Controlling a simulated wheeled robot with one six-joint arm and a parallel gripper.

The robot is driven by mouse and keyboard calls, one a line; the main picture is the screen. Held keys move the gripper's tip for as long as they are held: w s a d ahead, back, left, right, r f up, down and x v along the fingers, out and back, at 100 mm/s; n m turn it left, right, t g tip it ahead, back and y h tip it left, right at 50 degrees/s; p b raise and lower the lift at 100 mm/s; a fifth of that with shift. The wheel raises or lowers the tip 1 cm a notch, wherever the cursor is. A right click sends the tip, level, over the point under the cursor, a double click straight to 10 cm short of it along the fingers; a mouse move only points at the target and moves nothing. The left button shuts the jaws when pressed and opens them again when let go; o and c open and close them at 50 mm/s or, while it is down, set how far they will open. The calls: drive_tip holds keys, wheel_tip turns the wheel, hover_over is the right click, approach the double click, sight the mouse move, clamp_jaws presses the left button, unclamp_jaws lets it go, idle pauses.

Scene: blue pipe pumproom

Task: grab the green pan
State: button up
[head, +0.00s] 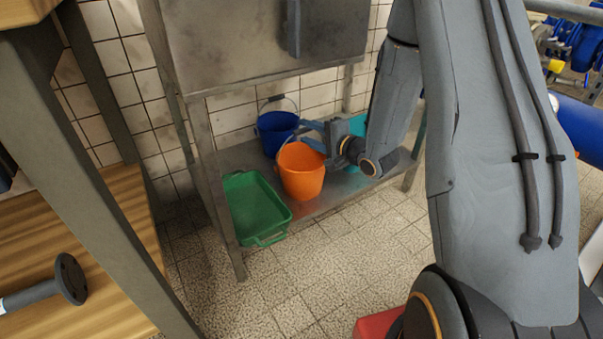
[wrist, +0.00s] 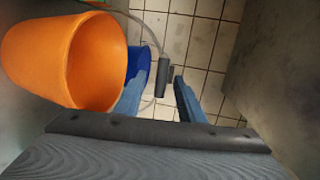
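The green pan (head: 283,212) is a shallow rectangular tray with handles, lying on the low metal shelf at its left end in the head view. My gripper (head: 308,134) is to the right of the pan and higher, above the orange bucket's back rim. Its blue fingers are spread apart with nothing clasped, as the wrist view (wrist: 160,92) also shows. A dark handle grip (wrist: 164,75) on a wire shows beyond the gap between the fingertips; I cannot tell how far off it is.
An orange bucket (head: 300,175) stands right of the pan, with a blue bucket (head: 274,130) behind it. A teal container (head: 358,126) is partly hidden by my arm. The metal cabinet (head: 260,40) hangs over the shelf (head: 322,201); a post stands at the pan's left.

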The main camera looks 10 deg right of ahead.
drive_tip(key=shift+b+x, duration=2)
drive_tip(key=shift+x, duration=0.95)
drive_tip(key=shift+r, duration=0.1)
clamp_jaws()
